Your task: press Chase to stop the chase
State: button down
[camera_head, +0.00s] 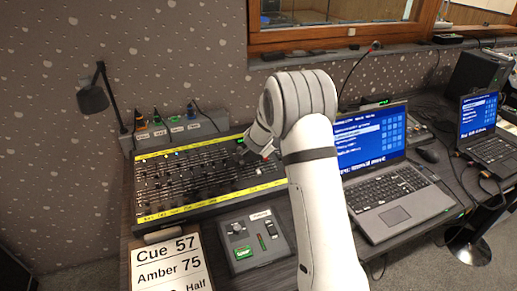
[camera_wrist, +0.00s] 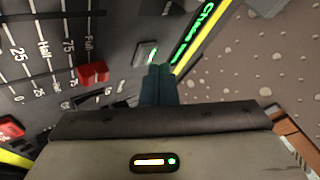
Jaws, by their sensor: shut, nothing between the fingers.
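The lighting console (camera_head: 160,208) lies on the desk, with rows of faders and yellow strips along its edges. In the wrist view, the green lettering "Chase" (camera_wrist: 200,32) stands on a dark strip beside the yellow edge. A grey button (camera_wrist: 145,53) with a small pale green light sits next to it. My gripper (camera_wrist: 160,70) is shut and empty, its dark fingertips close beside the button's lower right corner. I cannot tell whether they touch it. In the head view, my gripper (camera_head: 243,148) is over the console's right end, partly hidden by my wrist.
A red fader cap (camera_wrist: 93,74) is near the fingers in the wrist view. A small control box (camera_head: 254,240) and a cue sheet (camera_head: 170,268) lie in front of the console. A laptop (camera_head: 390,190) stands right of my arm. A desk lamp (camera_head: 93,98) stands behind left.

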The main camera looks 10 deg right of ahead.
jog(key=shift+f, duration=0.1)
dwell(0.4)
jog(key=shift+f+b, duration=0.35)
jog(key=shift+r+p, duration=0.5)
jog(key=shift+p, duration=0.05)
jog(key=r+p, duration=0.1)
jog(key=r, duration=0.1)
jog(key=r+p, duration=0.4)
jog(key=shift+s, duration=0.25)
dwell(0.3)
